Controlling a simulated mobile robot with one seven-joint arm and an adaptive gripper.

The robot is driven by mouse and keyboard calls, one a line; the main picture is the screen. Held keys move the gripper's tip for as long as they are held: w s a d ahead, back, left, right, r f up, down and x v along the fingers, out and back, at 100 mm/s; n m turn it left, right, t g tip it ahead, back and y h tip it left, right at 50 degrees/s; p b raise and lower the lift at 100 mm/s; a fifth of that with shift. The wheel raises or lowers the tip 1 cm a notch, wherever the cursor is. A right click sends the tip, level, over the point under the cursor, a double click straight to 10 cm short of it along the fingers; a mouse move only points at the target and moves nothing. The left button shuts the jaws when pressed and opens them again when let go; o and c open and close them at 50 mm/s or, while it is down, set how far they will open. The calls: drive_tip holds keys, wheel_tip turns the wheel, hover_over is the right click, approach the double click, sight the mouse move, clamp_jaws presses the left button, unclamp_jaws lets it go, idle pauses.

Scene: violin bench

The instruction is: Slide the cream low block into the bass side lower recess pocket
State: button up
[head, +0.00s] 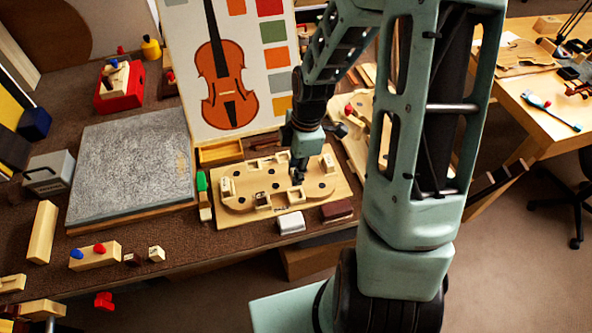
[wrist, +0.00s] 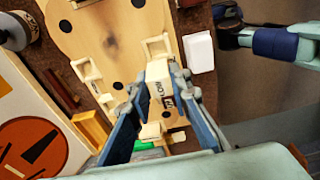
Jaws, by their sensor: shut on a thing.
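My gripper (wrist: 165,78) is shut on the cream low block (wrist: 158,95), whose dark printed label faces the wrist camera. The block is over the wooden mould board (wrist: 110,35), beside a pale bracket-like pocket frame (wrist: 157,48) on the white-box side. I cannot tell whether the block touches the board or that frame. A second pale frame (wrist: 88,72) stands on the opposite side of the board. In the head view my gripper (head: 298,172) points down over the middle of the board (head: 237,222); the held block is not clear there.
Other small cream blocks stand on the board's left end (head: 226,187) and right end (head: 327,162). A white box (head: 291,222) and a dark brown block (head: 337,211) lie along its front edge. A wooden tray (head: 220,152) and the violin poster (head: 235,60) are behind.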

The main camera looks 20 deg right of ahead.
drive_tip(key=shift+f+b, duration=2.1)
drive_tip(key=shift+f, duration=0.85)
drive_tip(key=shift+f+b, duration=0.45)
drive_tip(key=shift+f, duration=0.55)
drive_tip(key=o, duration=0.8)
drive_tip(key=shift+r, duration=0.1)
wheel_tip(320, 180, up, 12)
drive_tip(key=d, duration=0.1)
drive_tip(key=shift+d, duration=0.25)
idle(0.6)
